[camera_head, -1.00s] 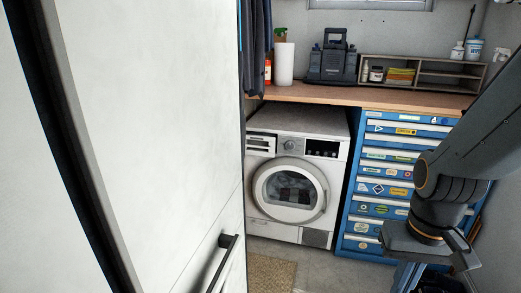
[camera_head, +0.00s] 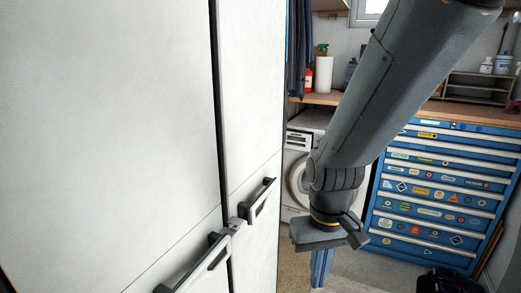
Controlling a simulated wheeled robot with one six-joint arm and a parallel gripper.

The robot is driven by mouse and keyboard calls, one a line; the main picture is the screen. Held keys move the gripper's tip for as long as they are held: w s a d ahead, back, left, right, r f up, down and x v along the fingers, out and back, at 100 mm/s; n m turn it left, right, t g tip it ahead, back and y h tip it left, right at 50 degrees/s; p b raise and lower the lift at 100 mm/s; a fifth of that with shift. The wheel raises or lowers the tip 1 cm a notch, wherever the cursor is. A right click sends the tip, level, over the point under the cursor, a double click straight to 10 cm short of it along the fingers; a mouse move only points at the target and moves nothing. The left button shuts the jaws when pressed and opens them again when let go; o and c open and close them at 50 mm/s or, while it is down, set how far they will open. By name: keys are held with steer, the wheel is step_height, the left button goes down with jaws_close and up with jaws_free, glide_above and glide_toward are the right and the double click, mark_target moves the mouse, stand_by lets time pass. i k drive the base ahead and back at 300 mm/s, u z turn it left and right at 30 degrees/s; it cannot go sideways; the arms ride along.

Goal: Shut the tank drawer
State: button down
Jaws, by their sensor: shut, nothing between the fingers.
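The blue tool chest (camera_head: 436,182) stands at the right under the workbench, with several wide drawers that have pale edges and coloured stickers. The stickers are too small to tell which drawer carries a tank. No drawer clearly stands out from the front. My arm hides the upper left of the chest. My gripper (camera_head: 320,272) hangs downward left of the chest and in front of the washing machine, apart from the drawers. Its blue fingers are shut and hold nothing; their tips are near the bottom of the picture.
A tall white cabinet (camera_head: 110,120) with dark-ended bar handles fills the left side. The washing machine (camera_head: 298,165) is mostly behind my arm. The wooden worktop (camera_head: 470,115) runs above the chest. A black bag (camera_head: 445,282) lies on the floor before the chest. A brown mat (camera_head: 294,270) lies left of my gripper.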

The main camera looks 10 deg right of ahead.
mark_target(303, 135)
steer(key=z, duration=0.45)
steer(key=i, duration=0.4)
steer(key=z, duration=0.95)
steer(key=i, duration=1.35)
steer(key=u, duration=0.35)
